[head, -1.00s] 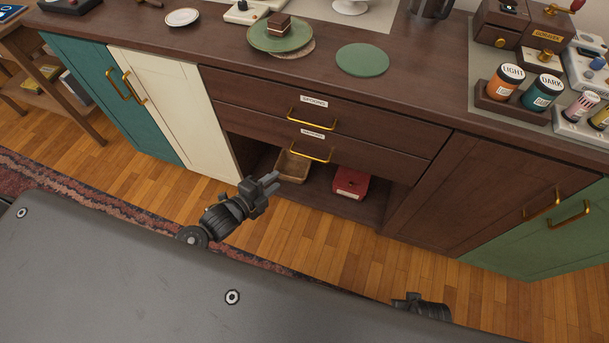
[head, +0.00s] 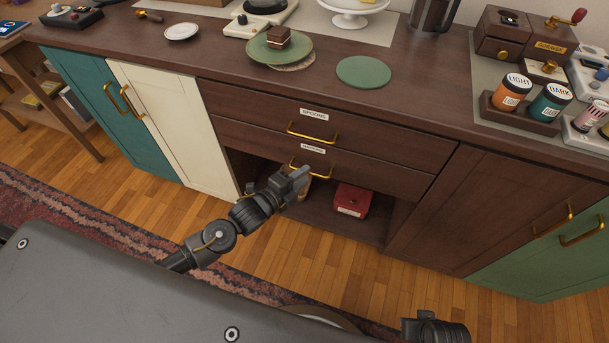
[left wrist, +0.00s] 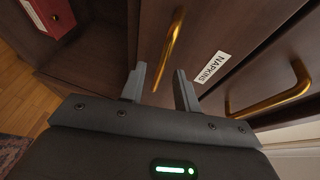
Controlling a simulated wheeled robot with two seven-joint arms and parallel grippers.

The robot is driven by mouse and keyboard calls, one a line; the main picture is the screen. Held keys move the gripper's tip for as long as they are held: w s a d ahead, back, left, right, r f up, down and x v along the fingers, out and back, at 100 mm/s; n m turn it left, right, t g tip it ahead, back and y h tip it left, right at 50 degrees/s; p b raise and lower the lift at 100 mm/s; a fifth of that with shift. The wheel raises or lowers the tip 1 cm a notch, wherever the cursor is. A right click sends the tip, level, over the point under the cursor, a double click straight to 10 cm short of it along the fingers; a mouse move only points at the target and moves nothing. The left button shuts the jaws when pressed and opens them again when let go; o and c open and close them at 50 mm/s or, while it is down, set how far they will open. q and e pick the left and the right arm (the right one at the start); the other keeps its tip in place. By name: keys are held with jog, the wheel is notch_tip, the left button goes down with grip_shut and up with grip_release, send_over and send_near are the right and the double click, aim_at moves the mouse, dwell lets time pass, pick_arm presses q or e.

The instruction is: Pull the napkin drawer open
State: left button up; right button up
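The napkin drawer (head: 375,172) is the lower of two brown drawers and is closed. Its gold handle (head: 322,173) is partly hidden behind my left gripper (head: 300,177) in the head view. In the left wrist view, my left gripper (left wrist: 160,82) is open and empty, its two fingers apart. The NAPKINS label (left wrist: 213,67) is right of the handle. My right gripper is not clearly shown; only a dark part of mine is at the bottom right.
The SPOONS drawer (head: 370,131) above is closed, with its gold handle (left wrist: 275,98) close on the right in the wrist view. Below is an open shelf with a red box (head: 351,200). A cream door (head: 165,125) stands left, a brown door (head: 490,210) right.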

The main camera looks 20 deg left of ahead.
pick_arm(q)
jog(key=shift+w+d+f, duration=0.1)
jog(key=shift+w+d, duration=0.2)
jog(key=shift+w, duration=0.35)
grip_shut()
